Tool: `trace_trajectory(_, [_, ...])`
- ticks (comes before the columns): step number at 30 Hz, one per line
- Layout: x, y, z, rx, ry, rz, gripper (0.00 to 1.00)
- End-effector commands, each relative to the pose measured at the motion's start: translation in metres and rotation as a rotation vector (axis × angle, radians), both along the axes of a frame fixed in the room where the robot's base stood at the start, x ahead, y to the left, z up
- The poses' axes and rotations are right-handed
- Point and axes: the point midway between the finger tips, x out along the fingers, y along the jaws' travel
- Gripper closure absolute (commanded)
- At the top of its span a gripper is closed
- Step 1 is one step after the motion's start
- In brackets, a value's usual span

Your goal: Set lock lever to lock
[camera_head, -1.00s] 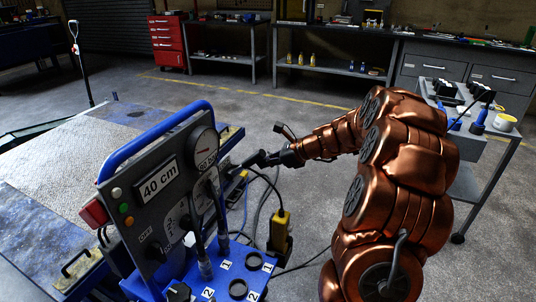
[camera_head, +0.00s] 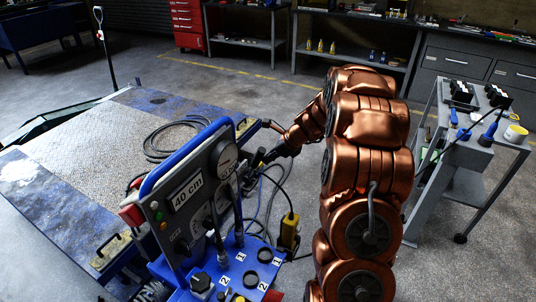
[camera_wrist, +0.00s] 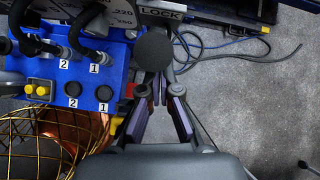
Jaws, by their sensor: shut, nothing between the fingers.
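The blue jack control unit (camera_head: 190,195) stands at the left in the head view, with a grey panel reading 40 cm. In the wrist view, a LOCK label (camera_wrist: 161,13) is at the top centre. A dark round knob (camera_wrist: 153,50), which looks like the end of the lock lever, sits just below the label. My gripper (camera_wrist: 158,88) is shut and empty, its tips close to the knob; I cannot tell whether they touch it. In the head view my gripper (camera_head: 262,158) is beside the right edge of the panel. The lever's shaft is mostly hidden.
Hoses with tags 1 and 2 rise from the blue base (camera_wrist: 95,75). A yellow pendant (camera_head: 289,231) hangs at its right side. Loose cables (camera_wrist: 215,48) lie on the floor. A lift platform (camera_head: 85,150) is behind, a grey trolley (camera_head: 470,150) at right.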

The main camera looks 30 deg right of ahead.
Motion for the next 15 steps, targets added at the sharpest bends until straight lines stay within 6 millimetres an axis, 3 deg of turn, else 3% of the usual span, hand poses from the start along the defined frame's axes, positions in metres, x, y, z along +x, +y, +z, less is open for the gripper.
trace_trajectory(15, [0.0070, -0.0016, 0.0081, 0.004, -0.005, -0.012, 1.00])
